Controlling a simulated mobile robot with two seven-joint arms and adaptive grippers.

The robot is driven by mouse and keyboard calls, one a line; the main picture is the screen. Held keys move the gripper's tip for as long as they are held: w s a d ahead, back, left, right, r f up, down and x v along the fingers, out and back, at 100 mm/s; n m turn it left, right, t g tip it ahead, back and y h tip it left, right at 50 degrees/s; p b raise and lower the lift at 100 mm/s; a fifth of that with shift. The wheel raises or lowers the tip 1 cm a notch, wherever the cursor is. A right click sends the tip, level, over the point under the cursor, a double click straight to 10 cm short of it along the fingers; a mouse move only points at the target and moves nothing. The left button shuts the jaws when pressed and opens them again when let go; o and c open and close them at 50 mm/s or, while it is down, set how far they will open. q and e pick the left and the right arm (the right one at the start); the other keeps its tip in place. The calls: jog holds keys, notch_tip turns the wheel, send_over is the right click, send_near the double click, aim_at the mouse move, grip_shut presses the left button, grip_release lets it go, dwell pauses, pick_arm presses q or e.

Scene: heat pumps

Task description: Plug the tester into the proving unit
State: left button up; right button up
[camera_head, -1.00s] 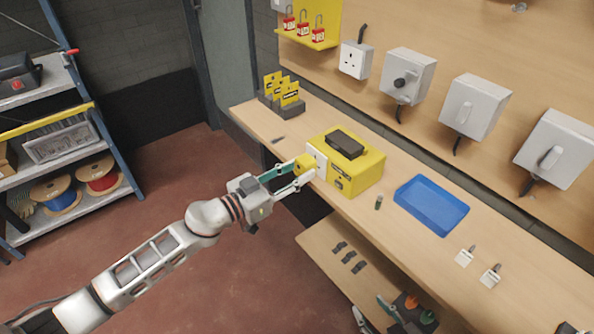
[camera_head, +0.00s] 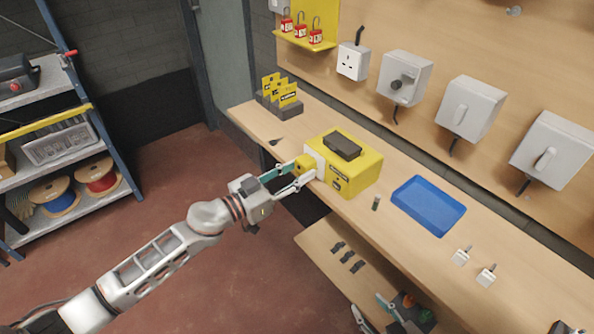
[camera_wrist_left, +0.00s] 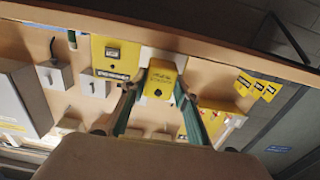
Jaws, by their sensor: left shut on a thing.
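The proving unit (camera_head: 362,181) is a yellow box on the bench, with a black item on top and a white plate (camera_head: 318,153) on its left side. My left gripper (camera_head: 302,173) is shut on the tester (camera_head: 304,163), a small yellow block, and holds it at the white plate. I cannot tell whether they touch or whether any pins are inserted. In the left wrist view the tester (camera_wrist_left: 160,82) sits between the fingers, beside the proving unit (camera_wrist_left: 108,55). My right gripper (camera_head: 371,311) is at the bottom edge, fingers apart and empty.
A blue tray (camera_head: 420,220) and a small dark cylinder (camera_head: 376,203) lie right of the proving unit. Yellow cards in a dark holder (camera_head: 287,107) stand behind it. Grey switch boxes (camera_head: 470,107) hang on the wall. A lower shelf (camera_head: 325,240) holds dark clips.

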aim_at(299, 171)
pick_arm(q)
jog(key=shift+w+d, duration=0.15)
jog(key=shift+d, duration=0.05)
dwell(0.7)
jog(key=o, duration=1)
jog(key=shift+p+v, duration=1.05)
jog(key=shift+v, duration=5.95)
